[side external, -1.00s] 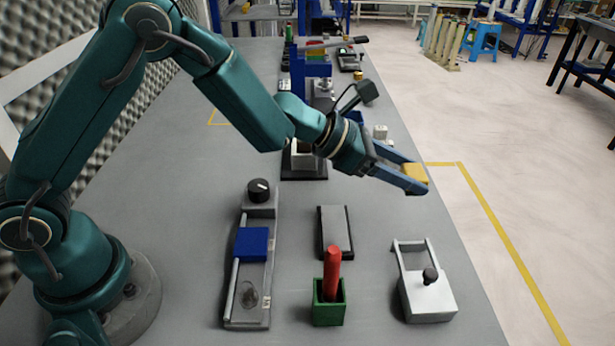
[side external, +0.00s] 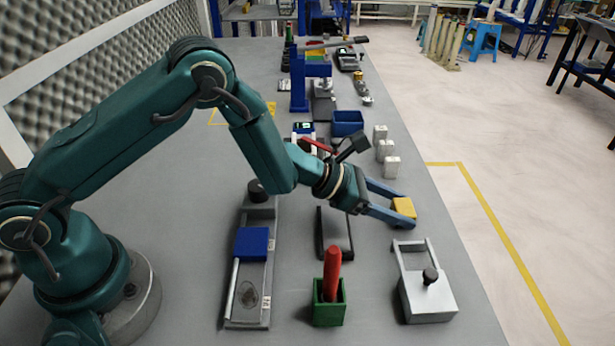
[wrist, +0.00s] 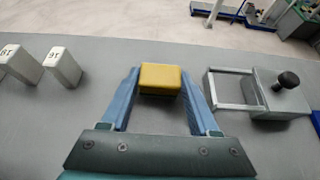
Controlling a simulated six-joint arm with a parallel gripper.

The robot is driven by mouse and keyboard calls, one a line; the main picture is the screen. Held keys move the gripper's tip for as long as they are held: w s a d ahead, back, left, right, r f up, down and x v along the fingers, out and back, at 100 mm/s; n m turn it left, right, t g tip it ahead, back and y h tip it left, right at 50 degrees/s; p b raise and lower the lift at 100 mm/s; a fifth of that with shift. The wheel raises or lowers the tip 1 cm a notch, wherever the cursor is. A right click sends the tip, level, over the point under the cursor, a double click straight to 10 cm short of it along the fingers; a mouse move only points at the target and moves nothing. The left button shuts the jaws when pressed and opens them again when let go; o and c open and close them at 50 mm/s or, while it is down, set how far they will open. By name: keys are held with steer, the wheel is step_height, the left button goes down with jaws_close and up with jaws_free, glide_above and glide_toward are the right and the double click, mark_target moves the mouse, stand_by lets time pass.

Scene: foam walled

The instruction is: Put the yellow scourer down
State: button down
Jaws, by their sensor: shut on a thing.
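The yellow scourer (side external: 403,207) is a small yellow block between the fingertips of my gripper (side external: 402,209). In the wrist view the scourer (wrist: 160,78) sits between the two blue fingers of my gripper (wrist: 160,88), at their far ends. My gripper is shut on it. The scourer is low over the grey table (side external: 430,215), near its right edge. I cannot tell whether its underside touches the table.
A grey metal box with a handle frame and black knob (side external: 428,300) stands close in front. White numbered blocks (side external: 391,167) stand behind the gripper. A green holder (side external: 328,309) with a red stick, a sliding fixture with a blue block (side external: 251,244) and a blue bin (side external: 347,122) stand around.

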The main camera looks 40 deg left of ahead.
steer(key=shift+f, duration=0.15)
steer(key=shift+c, duration=0.6)
jaws_free()
